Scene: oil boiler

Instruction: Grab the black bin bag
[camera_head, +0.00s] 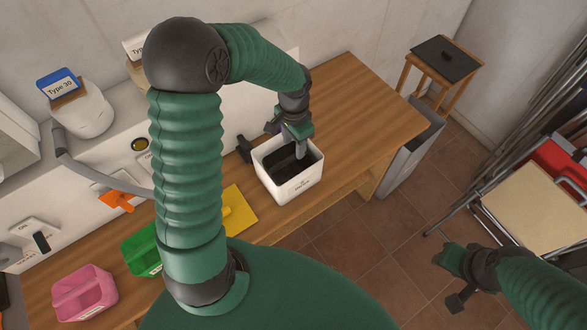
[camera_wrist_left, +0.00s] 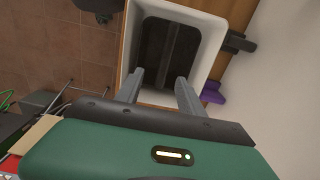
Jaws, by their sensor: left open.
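A white open-topped container (camera_head: 272,183) with a printed label stands on the wooden counter. Its inside is dark; a black sheet-like thing (camera_wrist_left: 160,48) with a lighter strip across it lies in it, possibly the black bin bag, but I cannot tell for sure. My left gripper (camera_head: 298,150) is over the container, fingers pointing down.
A flat black item (camera_head: 446,58) lies on a wooden stool (camera_head: 433,91) at the back right. Folded metal chairs (camera_head: 515,190) stand right. The counter's right end is clear.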

